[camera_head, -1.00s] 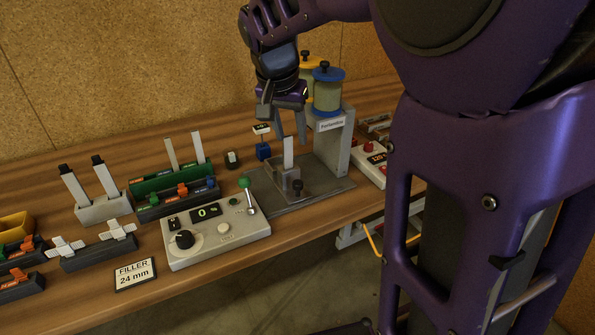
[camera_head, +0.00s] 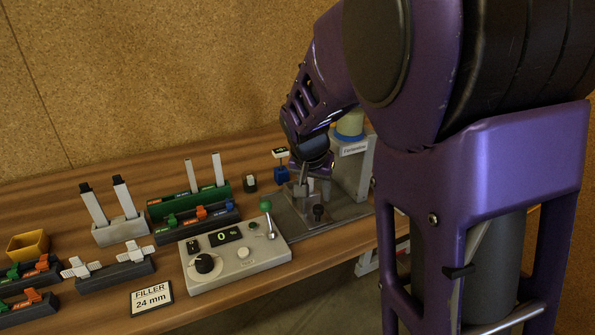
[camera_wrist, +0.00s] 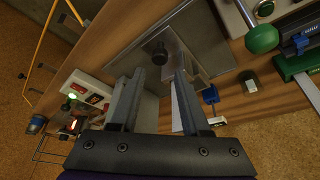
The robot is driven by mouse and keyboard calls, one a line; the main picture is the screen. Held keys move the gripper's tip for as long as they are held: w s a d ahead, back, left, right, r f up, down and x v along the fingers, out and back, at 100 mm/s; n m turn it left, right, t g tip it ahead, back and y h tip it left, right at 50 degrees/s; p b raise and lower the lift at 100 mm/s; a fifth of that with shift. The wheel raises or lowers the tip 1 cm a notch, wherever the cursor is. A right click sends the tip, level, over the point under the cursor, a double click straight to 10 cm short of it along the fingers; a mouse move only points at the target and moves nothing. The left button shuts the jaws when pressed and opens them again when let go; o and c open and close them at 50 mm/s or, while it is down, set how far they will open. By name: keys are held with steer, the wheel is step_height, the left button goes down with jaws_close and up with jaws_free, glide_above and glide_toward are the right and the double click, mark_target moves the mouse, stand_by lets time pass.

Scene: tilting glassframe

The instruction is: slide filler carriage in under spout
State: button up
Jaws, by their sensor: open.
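The filler carriage (camera_head: 300,196) is a small grey block on a flat metal base plate (camera_head: 338,214). A black knob (camera_head: 318,212) stands at its front; the knob also shows in the wrist view (camera_wrist: 160,54). A pale upright piece at the carriage is partly covered by my gripper (camera_head: 308,178). My gripper is just above the carriage, pointing down, and its two fingers (camera_wrist: 157,85) are apart in the wrist view. I cannot tell whether they touch anything. The grey filler column (camera_head: 356,165) with a yellow-green tank stands behind to the right. My arm hides the spout.
A control box (camera_head: 236,252) with a dial, display and green-topped lever stands left of the base plate. A white box with red buttons (camera_wrist: 88,92) lies beyond the plate.

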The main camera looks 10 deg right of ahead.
mark_target(318, 207)
steer(key=x, duration=0.7)
steer(key=shift+b, duration=0.35)
steer(key=shift+r, duration=0.1)
jaws_close()
stand_by(0.9)
